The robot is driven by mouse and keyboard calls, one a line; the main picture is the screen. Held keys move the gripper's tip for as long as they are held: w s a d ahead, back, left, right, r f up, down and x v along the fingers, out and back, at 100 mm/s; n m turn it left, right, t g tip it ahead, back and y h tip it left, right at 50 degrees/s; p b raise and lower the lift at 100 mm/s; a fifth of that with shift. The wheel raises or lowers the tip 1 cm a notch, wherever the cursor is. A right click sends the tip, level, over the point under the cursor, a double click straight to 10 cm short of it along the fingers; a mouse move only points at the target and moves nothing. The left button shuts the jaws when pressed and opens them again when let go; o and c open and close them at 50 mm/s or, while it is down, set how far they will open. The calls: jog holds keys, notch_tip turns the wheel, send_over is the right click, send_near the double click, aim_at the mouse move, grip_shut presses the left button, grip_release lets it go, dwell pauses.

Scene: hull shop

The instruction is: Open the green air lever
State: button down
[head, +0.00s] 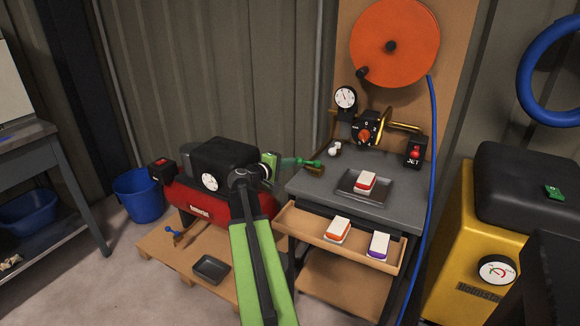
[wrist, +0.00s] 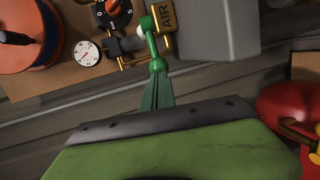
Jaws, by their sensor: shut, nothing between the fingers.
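The green air lever (wrist: 152,45) shows in the wrist view as a short bar with a round knob, beside a brass tag reading AIR (wrist: 166,15). In the head view the lever (head: 314,164) is small at the bench's left edge. My gripper (wrist: 157,80) is shut and empty, its dark green fingers lined up with the lever's knob end. In the head view my gripper (head: 298,162) reaches right from the green arm to the lever. The fingertips look close to the knob; I cannot tell whether they touch it.
The grey bench (head: 405,193) carries a tray (head: 347,188) with a red and white block. Behind are a gauge (head: 345,97), a selector dial (head: 366,134) and an orange reel (head: 400,30). A red compressor (head: 190,203) stands below my arm. A blue hose (head: 433,150) hangs right.

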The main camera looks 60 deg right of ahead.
jog(key=w+p+v, duration=0.2)
jog(key=w+v, duration=0.1)
jog(key=v, duration=1)
jog(key=shift+p, duration=0.4)
jog(key=shift+w+r, duration=0.1)
jog(key=shift+w, duration=0.05)
